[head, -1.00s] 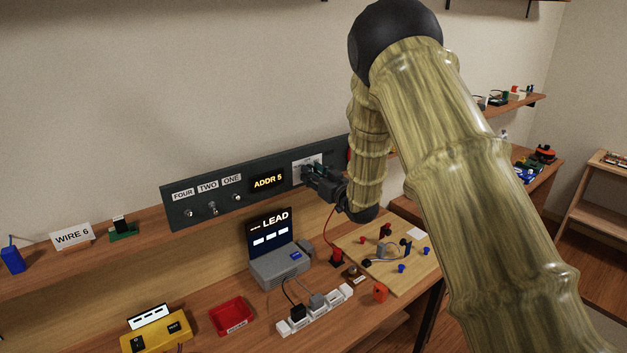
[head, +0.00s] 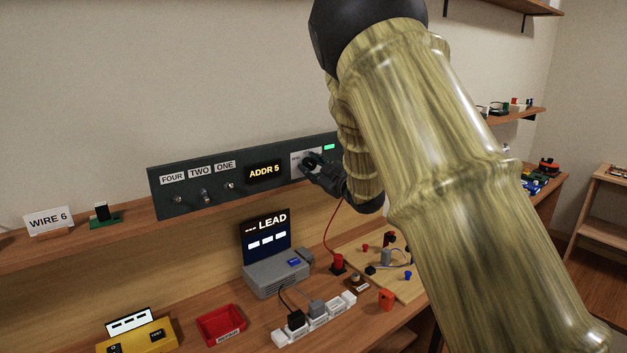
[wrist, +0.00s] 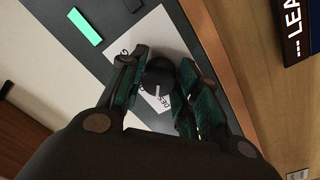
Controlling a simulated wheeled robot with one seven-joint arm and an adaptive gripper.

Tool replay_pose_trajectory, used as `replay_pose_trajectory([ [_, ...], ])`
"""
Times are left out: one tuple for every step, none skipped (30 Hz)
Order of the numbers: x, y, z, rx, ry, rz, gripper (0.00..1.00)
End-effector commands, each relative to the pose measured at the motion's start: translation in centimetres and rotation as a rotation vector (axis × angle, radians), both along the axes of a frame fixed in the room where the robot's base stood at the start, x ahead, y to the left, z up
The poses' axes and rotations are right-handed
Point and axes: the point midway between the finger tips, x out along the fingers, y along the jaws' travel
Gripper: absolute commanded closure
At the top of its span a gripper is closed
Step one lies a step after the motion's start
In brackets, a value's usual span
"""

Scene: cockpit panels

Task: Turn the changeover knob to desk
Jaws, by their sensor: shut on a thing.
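The changeover knob (wrist: 160,77) is a round black knob with a white pointer line, on a white label plate (wrist: 137,48) fixed to the dark panel. Part of the word "DESK" shows beside it in the wrist view; the other lettering is mostly covered. My gripper (wrist: 157,92) has its fingers on both sides of the knob and is shut on it. In the head view my gripper (head: 313,165) is at the right part of the panel (head: 240,176) and hides most of the knob. The pointer line runs toward the bottom of the wrist view.
A lit green indicator (head: 329,147) sits right of the plate. The "ADDR 5" display (head: 265,173) and several toggle switches lie to the left. Below are the "LEAD" device (head: 277,275), a power strip (head: 313,320), a red tray (head: 221,324) and a wooden board (head: 410,290).

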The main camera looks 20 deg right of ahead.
Motion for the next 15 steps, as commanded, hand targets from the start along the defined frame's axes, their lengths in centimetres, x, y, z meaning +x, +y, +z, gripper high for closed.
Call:
replay_pose_trajectory([
  [0.0, -0.01, -0.46, -0.028, -0.012, -0.001, 0.91],
  [0.0, -0.02, -0.43, -0.043, -0.017, -0.001, 0.91],
  [0.01, -0.02, -0.38, -0.063, -0.024, -0.001, 0.91],
  [0.01, -0.03, -0.35, -0.078, -0.029, 0.0, 0.91],
  [0.01, -0.03, -0.32, -0.09, -0.033, -0.001, 0.91],
  [0.01, -0.04, -0.29, -0.106, -0.039, -0.001, 0.91],
  [0.01, -0.04, -0.26, -0.117, -0.043, -0.001, 0.91],
  [0.01, -0.04, -0.25, -0.128, -0.046, -0.001, 0.91],
  [0.02, -0.04, -0.22, -0.138, -0.05, 0.0, 0.91],
  [0.02, -0.04, -0.2, -0.146, -0.053, -0.001, 0.91],
  [0.02, -0.04, -0.18, -0.153, -0.055, -0.001, 0.91],
  [0.02, -0.04, -0.15, -0.161, -0.057, 0.0, 0.91],
  [0.02, -0.04, -0.14, -0.167, -0.06, 0.0, 0.91],
  [0.02, -0.05, -0.13, -0.171, -0.061, 0.0, 0.91],
  [0.02, -0.04, -0.1, -0.175, -0.063, 0.0, 0.91],
])
